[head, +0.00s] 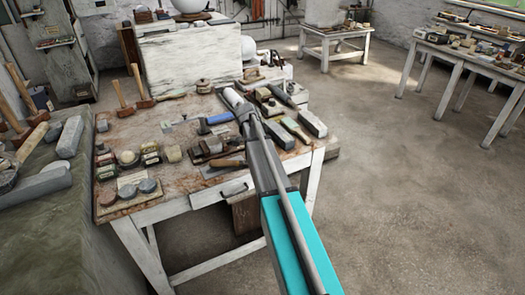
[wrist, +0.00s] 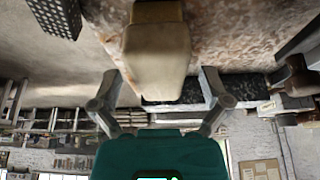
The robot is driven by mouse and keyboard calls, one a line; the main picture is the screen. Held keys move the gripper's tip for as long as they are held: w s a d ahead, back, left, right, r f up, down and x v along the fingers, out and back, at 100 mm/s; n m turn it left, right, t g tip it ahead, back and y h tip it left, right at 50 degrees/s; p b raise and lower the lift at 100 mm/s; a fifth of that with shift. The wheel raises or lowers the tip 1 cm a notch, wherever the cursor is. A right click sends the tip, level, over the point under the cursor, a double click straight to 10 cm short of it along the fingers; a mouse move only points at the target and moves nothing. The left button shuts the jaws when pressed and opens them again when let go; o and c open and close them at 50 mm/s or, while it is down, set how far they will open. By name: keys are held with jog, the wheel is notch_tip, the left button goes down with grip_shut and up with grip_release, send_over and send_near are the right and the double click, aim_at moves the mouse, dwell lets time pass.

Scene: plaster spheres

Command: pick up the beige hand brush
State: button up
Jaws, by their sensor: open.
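In the wrist view a pale beige block with a brown top, which looks like the beige hand brush (wrist: 156,48), fills the upper middle. My gripper (wrist: 158,76) is open, with one finger on each side of the brush's near end. Gaps show between the fingers and the brush, and no finger visibly touches it. In the head view my arm reaches over the workbench (head: 128,207) and hides what lies beneath its end. I cannot pick out the brush clearly there.
Tools and blocks crowd the bench, with a wooden-handled trowel (head: 228,164) left of my arm and grey bars (head: 312,124) to the right. A dark-bristled object (wrist: 243,86) lies behind the right finger in the wrist view. Mallets (head: 140,88) stand at the bench's left.

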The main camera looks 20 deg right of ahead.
dwell(0.4)
jog(key=c, duration=1.3)
